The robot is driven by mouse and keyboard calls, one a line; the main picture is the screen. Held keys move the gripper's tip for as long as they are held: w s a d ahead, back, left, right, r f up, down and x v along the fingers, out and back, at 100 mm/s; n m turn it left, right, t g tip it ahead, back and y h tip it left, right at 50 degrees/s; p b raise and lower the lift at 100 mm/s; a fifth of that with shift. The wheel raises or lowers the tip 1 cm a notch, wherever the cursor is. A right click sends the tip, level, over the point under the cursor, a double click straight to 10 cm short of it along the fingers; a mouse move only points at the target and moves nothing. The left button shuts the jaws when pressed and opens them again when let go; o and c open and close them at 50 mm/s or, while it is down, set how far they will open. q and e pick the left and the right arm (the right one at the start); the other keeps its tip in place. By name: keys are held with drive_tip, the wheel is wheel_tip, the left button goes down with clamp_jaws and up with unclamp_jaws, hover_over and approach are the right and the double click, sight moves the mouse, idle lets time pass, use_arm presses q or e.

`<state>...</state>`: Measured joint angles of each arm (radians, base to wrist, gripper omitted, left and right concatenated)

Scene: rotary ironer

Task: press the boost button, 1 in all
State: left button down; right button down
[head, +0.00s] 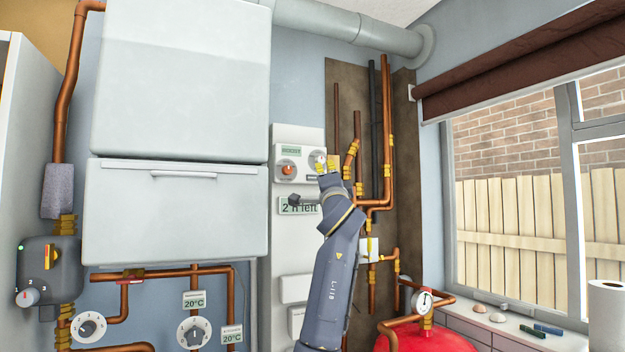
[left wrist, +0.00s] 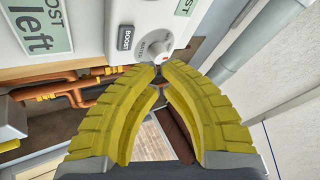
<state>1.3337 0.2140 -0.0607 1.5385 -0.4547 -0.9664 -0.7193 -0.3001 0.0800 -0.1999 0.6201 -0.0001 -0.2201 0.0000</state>
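The boost button (left wrist: 125,38) is a small dark grey rectangle lettered BOOST on the white control panel (head: 284,133). In the left wrist view it sits beside a round white dial (left wrist: 153,47). In the head view the button is too small and too close to my gripper to make out well. My left gripper (head: 329,162) has yellow fingers and is at the panel's right side, over part of the dial. In the left wrist view its fingertips (left wrist: 159,68) come together just below the dial, apart from the button, with nothing held. My right gripper is in neither view.
A green-grey sign (head: 299,206) reading "2 h left" is below the panel. An orange knob (head: 287,168) is on the panel's left. Copper pipes (head: 387,130) run close on the right, and a large white cabinet (head: 180,80) stands left. A red vessel (head: 430,342) is low right.

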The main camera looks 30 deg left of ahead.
use_arm(q)
drive_tip(key=shift+s+d, duration=0.3)
drive_tip(key=shift+d, duration=0.25)
drive_tip(key=shift+s+d, duration=0.3)
drive_tip(key=shift+d, duration=0.25)
